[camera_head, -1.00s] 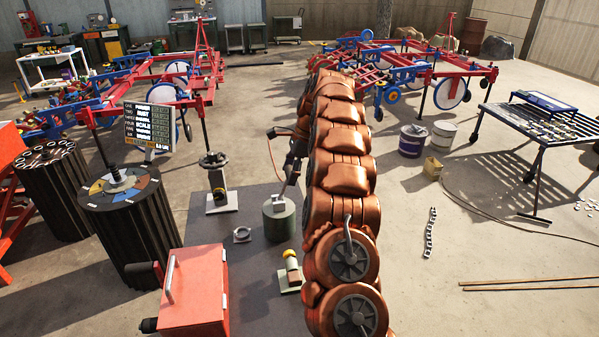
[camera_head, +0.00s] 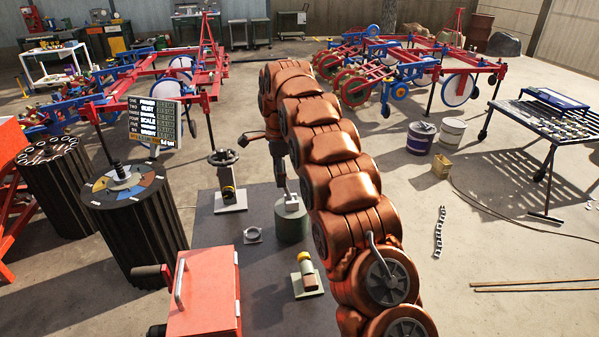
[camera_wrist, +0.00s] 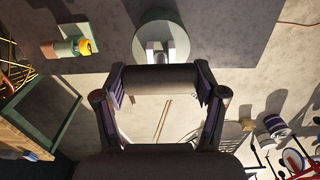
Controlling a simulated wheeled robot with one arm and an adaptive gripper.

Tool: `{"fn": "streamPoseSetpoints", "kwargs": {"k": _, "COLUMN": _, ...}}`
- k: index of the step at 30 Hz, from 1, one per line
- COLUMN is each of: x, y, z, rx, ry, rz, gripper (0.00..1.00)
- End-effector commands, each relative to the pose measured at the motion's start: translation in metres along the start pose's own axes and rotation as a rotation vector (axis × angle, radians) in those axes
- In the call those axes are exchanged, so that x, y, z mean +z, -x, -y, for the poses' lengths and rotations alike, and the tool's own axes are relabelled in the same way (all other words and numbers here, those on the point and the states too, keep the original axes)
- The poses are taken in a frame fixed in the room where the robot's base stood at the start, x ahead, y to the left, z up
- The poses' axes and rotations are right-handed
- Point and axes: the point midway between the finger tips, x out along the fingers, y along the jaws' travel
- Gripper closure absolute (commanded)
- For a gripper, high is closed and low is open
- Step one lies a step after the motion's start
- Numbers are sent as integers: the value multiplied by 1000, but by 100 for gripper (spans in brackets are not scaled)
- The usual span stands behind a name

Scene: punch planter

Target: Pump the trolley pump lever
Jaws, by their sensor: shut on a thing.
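My gripper (camera_wrist: 160,90) is shut on a dark grey cylindrical bar (camera_wrist: 160,80), which lies across between the fingertips in the wrist view. I cannot tell for sure whether this bar is the trolley pump lever. A grey-green round stand (camera_wrist: 177,22) with a light metal bracket on top is just beyond the bar in the wrist view. In the head view the same stand (camera_head: 291,226) is on the dark mat, below the end of my arm. There my fingertips and the held bar are too small to make out. No whole trolley pump is clear in view.
A red box (camera_head: 205,295) with a metal handle stands front left. A flanged post (camera_head: 229,198), a small post with a yellow top (camera_head: 306,276) and a ring (camera_head: 252,235) are on the dark mat (camera_head: 262,310). Dark drums stand left.

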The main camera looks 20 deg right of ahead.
Motion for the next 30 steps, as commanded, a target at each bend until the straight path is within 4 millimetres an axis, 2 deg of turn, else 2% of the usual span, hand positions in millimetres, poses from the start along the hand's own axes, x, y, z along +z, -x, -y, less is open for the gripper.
{"fn": "streamPoseSetpoints", "kwargs": {"k": 1, "x": 10, "y": -4, "z": -2, "rx": 6, "ry": 8, "rz": 5, "gripper": 92}}
{"fn": "streamPoseSetpoints", "kwargs": {"k": 9, "x": 22, "y": -8, "z": -2, "rx": 5, "ry": 8, "rz": 6, "gripper": 92}}
{"fn": "streamPoseSetpoints", "kwargs": {"k": 27, "x": 29, "y": -9, "z": -2, "rx": 3, "ry": 13, "rz": 5, "gripper": 92}}
{"fn": "streamPoseSetpoints", "kwargs": {"k": 28, "x": 29, "y": -9, "z": -2, "rx": 2, "ry": 13, "rz": 5, "gripper": 28}}
{"fn": "streamPoseSetpoints", "kwargs": {"k": 30, "x": 28, "y": -9, "z": -2, "rx": 2, "ry": 11, "rz": 5, "gripper": 20}}
